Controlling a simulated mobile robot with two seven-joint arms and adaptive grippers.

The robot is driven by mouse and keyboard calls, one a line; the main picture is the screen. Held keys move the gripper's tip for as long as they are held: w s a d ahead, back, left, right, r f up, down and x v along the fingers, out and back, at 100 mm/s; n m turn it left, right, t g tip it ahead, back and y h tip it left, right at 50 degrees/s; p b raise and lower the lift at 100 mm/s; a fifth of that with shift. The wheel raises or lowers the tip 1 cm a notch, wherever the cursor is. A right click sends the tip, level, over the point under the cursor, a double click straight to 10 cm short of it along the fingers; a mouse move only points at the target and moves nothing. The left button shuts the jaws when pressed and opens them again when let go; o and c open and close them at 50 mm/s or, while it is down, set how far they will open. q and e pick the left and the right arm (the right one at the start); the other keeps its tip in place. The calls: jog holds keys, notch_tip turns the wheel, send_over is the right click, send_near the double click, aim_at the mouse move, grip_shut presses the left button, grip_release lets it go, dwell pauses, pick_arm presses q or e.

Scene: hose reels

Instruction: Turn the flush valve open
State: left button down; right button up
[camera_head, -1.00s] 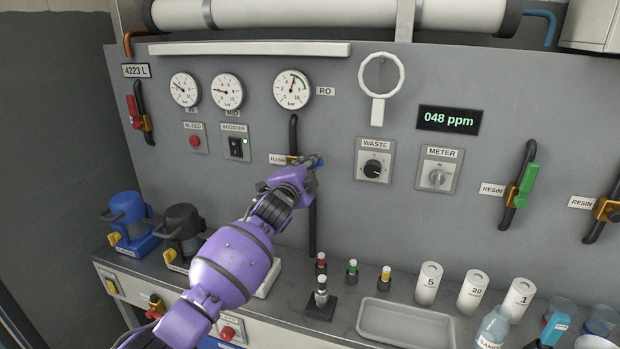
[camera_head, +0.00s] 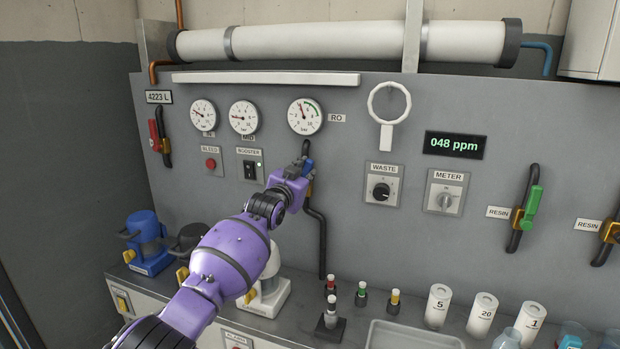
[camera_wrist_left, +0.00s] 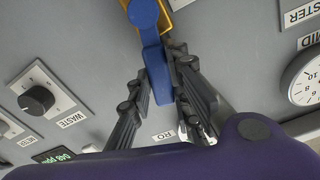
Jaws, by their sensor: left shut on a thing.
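The flush valve is on the black hose (camera_head: 315,222) below the RO gauge (camera_head: 305,116) on the grey panel. Its blue lever (camera_head: 308,169) is mostly hidden by my gripper in the head view. In the left wrist view the blue lever (camera_wrist_left: 155,62) runs from its pivot, beside the brass-coloured body (camera_wrist_left: 178,4), down between my fingers. My left gripper (camera_head: 303,168) is shut on this lever, with a finger on each side in the wrist view (camera_wrist_left: 165,92). The lever points up toward the gauge, roughly along the hose. The FLUSH label is hidden. My right gripper is out of view.
The WASTE knob (camera_head: 381,191) and METER knob (camera_head: 444,202) are right of the valve. The BOOSTER switch (camera_head: 250,170) is to its left. Small coloured-top vials (camera_head: 362,294), white cylinders (camera_head: 438,305) and a tray (camera_head: 415,336) stand on the ledge below.

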pick_arm(q)
jog(key=shift+w+a+r+n, duration=0.15)
jog(key=shift+a+n, duration=0.3)
jog(key=shift+n, duration=0.35)
jog(key=shift+w+a+f+n, duration=0.15)
jog(key=shift+a+n, duration=0.3)
jog(key=shift+n, duration=0.35)
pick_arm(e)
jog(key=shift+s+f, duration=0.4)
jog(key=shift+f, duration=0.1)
pick_arm(q)
jog(key=shift+r, duration=0.1)
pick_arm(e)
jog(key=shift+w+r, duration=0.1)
pick_arm(q)
jog(key=c, duration=1.6)
grip_release()
jog(key=shift+v, duration=6.05)
